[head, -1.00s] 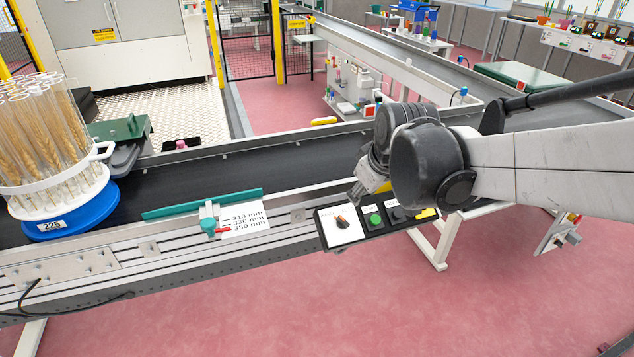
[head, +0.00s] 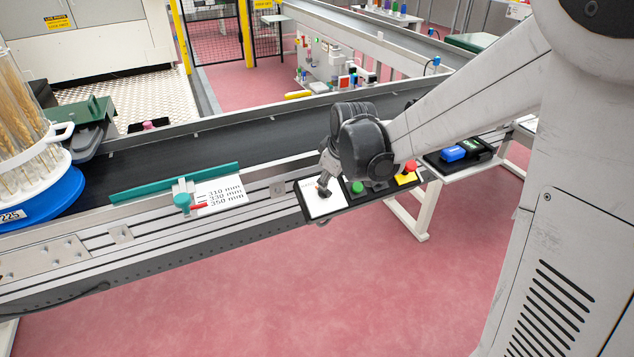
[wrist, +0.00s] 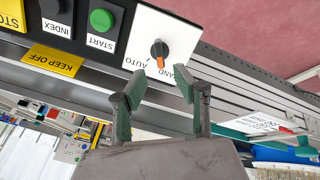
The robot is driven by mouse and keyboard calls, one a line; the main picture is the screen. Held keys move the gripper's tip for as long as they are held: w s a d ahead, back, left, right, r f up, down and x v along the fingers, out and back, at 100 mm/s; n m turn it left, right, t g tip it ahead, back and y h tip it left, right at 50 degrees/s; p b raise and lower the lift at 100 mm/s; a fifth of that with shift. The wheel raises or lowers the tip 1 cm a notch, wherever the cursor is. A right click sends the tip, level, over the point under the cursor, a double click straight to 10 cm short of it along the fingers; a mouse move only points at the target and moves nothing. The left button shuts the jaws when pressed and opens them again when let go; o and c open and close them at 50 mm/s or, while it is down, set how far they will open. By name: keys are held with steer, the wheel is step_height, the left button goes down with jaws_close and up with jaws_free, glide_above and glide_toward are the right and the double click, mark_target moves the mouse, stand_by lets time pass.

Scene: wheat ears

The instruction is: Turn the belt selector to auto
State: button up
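The belt selector is a dark knob with an orange pointer (wrist: 159,50) on a white plate. AUTO and HAND are printed on the plate, to the left and right below the knob in the wrist view. The orange mark points down between the two labels. In the head view the selector (head: 323,193) sits at the left end of the black control panel, partly hidden by my gripper (head: 325,180). In the wrist view my gripper (wrist: 158,84) is open and empty. Its two green-padded fingertips are spread just below the knob, one toward each side. Contact cannot be told.
Beside the selector are a green START button (wrist: 101,20), a dark INDEX button (wrist: 52,8) and a red-on-yellow stop button (head: 410,167). A teal guide rail (head: 175,184) lies along the belt's near edge. A blue-based wheat carrier (head: 40,200) stands at far left.

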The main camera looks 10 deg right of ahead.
steer(key=b+x, duration=0.2)
steer(key=x, duration=0.5)
steer(key=shift+w+f, duration=0.1)
steer(key=shift+f, duration=0.2)
steer(key=shift+c, duration=0.5)
jaws_close()
